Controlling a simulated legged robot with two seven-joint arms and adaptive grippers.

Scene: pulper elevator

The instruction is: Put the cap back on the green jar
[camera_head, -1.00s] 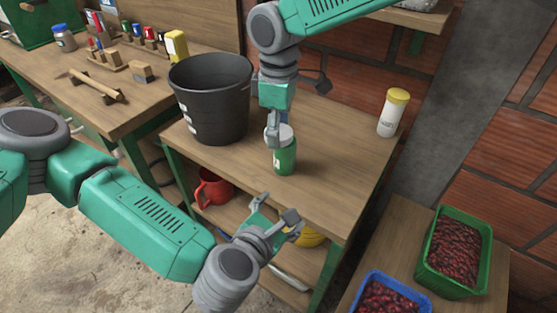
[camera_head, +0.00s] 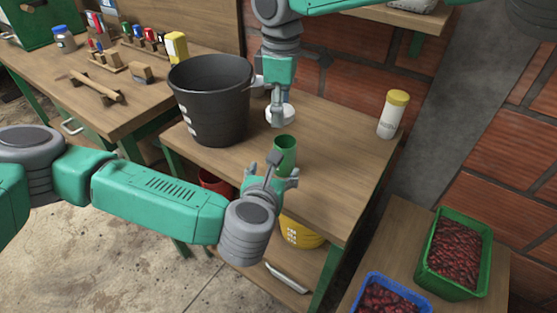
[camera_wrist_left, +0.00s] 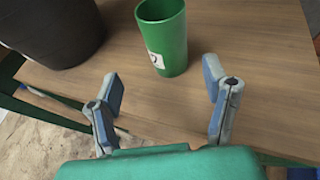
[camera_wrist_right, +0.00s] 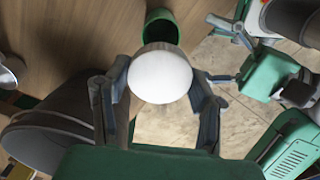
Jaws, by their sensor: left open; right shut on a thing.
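The green jar (camera_head: 285,155) stands upright and uncapped on the wooden table; it also shows in the left wrist view (camera_wrist_left: 164,38), with a white label. In the right wrist view its open top (camera_wrist_right: 160,27) is partly hidden by the cap. My right gripper (camera_head: 277,116) is shut on the white cap (camera_head: 282,113), held above and behind the jar, apart from it. The cap fills the space between the fingers in the right wrist view (camera_wrist_right: 160,75). My left gripper (camera_head: 282,171) is open and empty, in front of the jar, with the fingers spread short of it.
A black bucket (camera_head: 210,100) stands left of the jar. A white bottle with a yellow lid (camera_head: 392,114) stands at the table's right. Below are a yellow basket (camera_head: 302,233) and a red jug (camera_head: 213,182). The tabletop right of the jar is clear.

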